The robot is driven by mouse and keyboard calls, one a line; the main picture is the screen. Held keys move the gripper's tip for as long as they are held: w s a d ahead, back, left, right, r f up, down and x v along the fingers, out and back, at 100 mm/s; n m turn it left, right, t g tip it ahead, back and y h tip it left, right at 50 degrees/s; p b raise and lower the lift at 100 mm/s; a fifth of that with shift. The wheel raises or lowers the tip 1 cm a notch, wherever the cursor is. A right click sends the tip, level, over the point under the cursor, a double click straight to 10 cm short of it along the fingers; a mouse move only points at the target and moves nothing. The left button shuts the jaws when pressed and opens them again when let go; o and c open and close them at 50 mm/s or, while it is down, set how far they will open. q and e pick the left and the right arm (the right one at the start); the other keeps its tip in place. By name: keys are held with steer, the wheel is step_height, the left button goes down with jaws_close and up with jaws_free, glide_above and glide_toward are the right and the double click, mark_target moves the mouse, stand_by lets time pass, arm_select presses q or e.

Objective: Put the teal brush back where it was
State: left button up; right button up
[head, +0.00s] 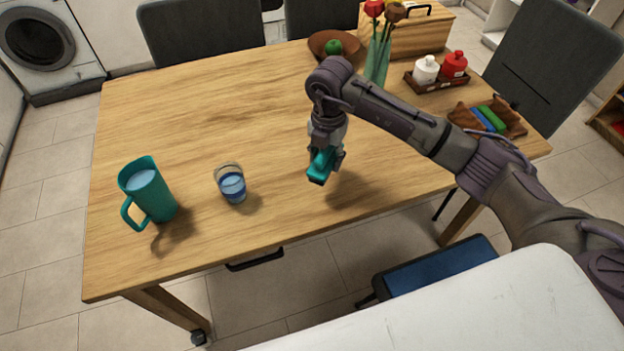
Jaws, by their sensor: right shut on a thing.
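The teal brush (320,166) is in my right gripper (326,154), above the wooden table (260,100) near its front edge. The gripper points down and is shut on the brush, and the fingers hide part of it. A shadow falls on the table just right of and below the brush, so it looks held clear of the top. My left gripper is not in the view.
A teal pitcher (149,192) and a glass of blue liquid (231,184) stand to the left. A bowl (333,45), a flower vase (377,62), a condiment tray (436,85) and a brown holder with coloured items (488,119) stand at the back and right. The table's left middle is clear.

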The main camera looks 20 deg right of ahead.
mark_target(312, 166)
steer(key=a+f, duration=0.1)
steer(key=s+a, duration=0.1)
steer(key=a+f, duration=0.1)
steer(key=a, duration=0.1)
steer(key=shift+s+f+p, duration=0.3)
steer(key=shift+s, duration=0.05)
step_height(312, 166, down, 4)
steer(key=shift+d+r+p, duration=0.1)
steer(key=shift+p, duration=0.25)
steer(key=shift+f, duration=0.25)
steer(key=o, duration=1)
steer(key=shift+r, duration=0.15)
